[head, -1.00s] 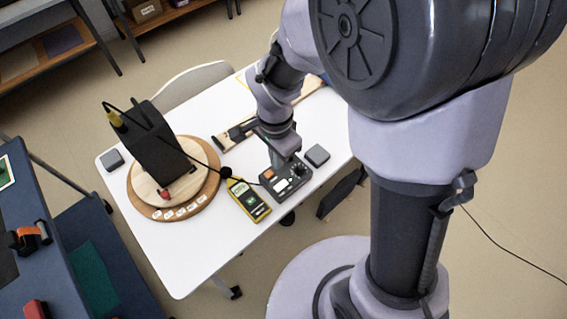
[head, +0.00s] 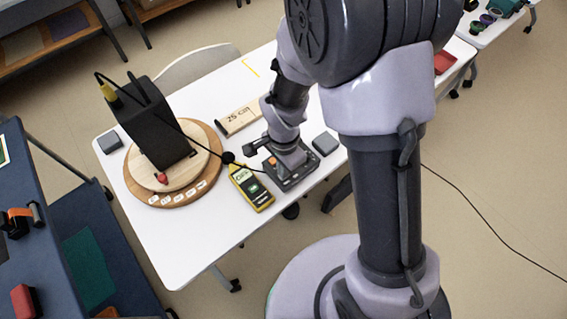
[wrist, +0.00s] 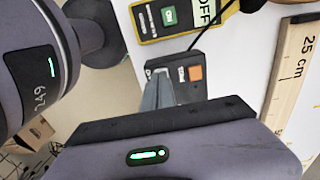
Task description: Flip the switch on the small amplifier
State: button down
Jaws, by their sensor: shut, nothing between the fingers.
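The small amplifier (head: 302,177) is a dark box with an orange button near the right end of the white table. It is partly covered by my gripper (head: 289,173) in the head view. In the wrist view part of the amplifier (wrist: 203,90) shows with its orange square and small white labels. My gripper (wrist: 158,78) is shut and empty, its fingers pointing at the amplifier's labelled face. I cannot tell whether the tips touch it. The switch itself is hidden or too small to make out.
A yellow meter (head: 251,187) lies just left of the amplifier, with a black cable near it. A black speaker box (head: 158,125) stands on a round wooden board (head: 205,185). A wooden 25 cm rule (head: 238,117) lies behind. A grey block (head: 325,143) sits to the right.

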jog(key=shift+f, duration=0.3)
jog(key=shift+f+b, duration=0.45)
jog(key=shift+b, duration=0.1)
jog(key=shift+s+r, duration=0.2)
jog(key=shift+r, duration=0.05)
jog(key=shift+d, duration=0.1)
jog(key=shift+w+d+r+p, duration=0.1)
jog(key=shift+w+d+p, duration=0.2)
jog(key=shift+w+d, duration=0.2)
